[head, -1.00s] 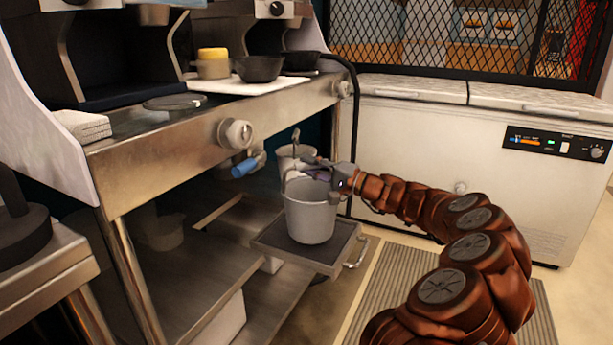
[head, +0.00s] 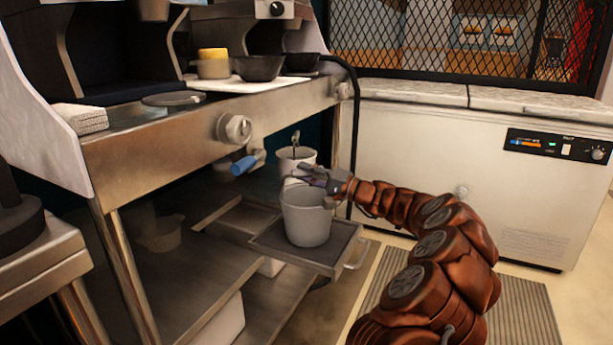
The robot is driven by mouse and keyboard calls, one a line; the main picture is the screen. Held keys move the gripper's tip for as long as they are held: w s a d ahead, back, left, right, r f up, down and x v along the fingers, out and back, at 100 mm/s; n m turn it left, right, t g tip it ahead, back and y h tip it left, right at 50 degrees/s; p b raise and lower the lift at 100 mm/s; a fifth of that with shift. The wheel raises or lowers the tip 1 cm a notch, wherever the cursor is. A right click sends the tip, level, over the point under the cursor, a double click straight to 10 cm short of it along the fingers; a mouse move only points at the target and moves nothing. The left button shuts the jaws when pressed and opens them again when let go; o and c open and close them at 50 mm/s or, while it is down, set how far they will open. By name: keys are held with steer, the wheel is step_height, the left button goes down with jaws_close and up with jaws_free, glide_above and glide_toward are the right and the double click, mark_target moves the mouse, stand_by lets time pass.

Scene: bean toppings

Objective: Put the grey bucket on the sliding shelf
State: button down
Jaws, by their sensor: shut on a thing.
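The grey bucket (head: 306,221) is upright over the pulled-out sliding shelf (head: 331,259), below the steel counter. Its base looks at or very near the shelf surface; I cannot tell if it is fully resting. My gripper (head: 312,177) is at the bucket's top, coming from the right, and is shut on the bucket near its rim or handle. The exact grip point is small and partly hidden by the fingers. The shelf's front pull handle (head: 356,254) shows at the right.
Behind the bucket hangs or stands a second pale pot (head: 296,157) with a utensil in it. A blue-handled valve (head: 244,165) juts from the counter front (head: 180,150). A white chest freezer (head: 430,150) closes off the back right. A striped mat (head: 520,310) lies on open floor.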

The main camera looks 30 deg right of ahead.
steer(key=shift+f, duration=0.15)
steer(key=c, duration=1)
jaws_free()
steer(key=shift+s+r, duration=0.1)
steer(key=shift+r, duration=0.15)
steer(key=p+v, duration=0.3)
steer(key=v, duration=0.9)
steer(key=shift+a, duration=0.1)
